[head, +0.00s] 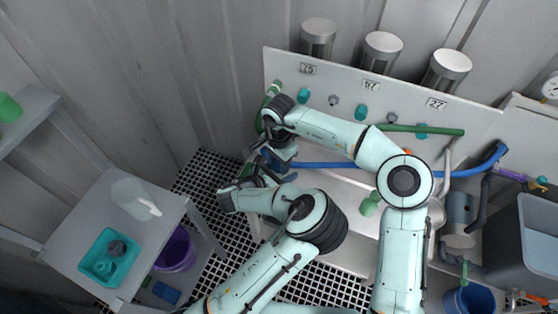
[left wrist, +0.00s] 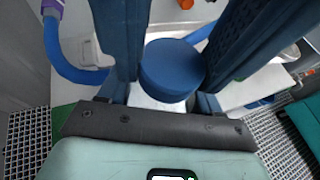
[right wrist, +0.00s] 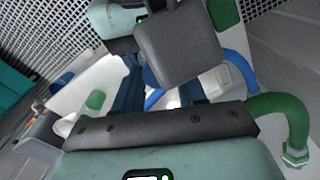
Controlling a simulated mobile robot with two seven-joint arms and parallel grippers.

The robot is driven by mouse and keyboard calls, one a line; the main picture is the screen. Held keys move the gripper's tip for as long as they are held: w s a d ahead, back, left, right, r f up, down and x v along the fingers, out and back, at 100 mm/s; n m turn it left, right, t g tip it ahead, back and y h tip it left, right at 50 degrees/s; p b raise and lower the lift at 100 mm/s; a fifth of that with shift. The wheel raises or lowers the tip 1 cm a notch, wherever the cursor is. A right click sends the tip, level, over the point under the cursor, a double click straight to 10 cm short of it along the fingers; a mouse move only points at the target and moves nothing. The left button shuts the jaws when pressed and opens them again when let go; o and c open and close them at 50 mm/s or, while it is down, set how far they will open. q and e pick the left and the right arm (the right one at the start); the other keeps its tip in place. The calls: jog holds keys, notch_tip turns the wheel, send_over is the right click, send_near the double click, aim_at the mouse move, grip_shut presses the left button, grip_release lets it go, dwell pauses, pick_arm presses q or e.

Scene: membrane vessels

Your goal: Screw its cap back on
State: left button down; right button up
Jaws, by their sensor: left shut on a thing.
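A round dark blue cap (left wrist: 172,68) sits between the two blue fingers of my left gripper (left wrist: 180,75), which is shut on it. In the head view my left gripper (head: 264,163) is at the left end of the white panel, just below my right gripper (head: 285,158). In the right wrist view the blue fingers of my right gripper (right wrist: 162,92) stand apart, and I see nothing held between them. A dark grey block of the other gripper covers part of that view. The opening that the cap fits is not clearly seen.
The white panel (head: 390,103) carries number plates, green and blue pipes and several steel cylinders. A blue hose (head: 325,165) runs close to my grippers.

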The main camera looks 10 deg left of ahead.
jog(key=shift+m, duration=1.7)
jog(key=o, duration=1.2)
jog(key=shift+c, duration=0.2)
jog(key=shift+r, duration=0.1)
jog(key=shift+r, duration=2.2)
jog(key=shift+c, duration=0.4)
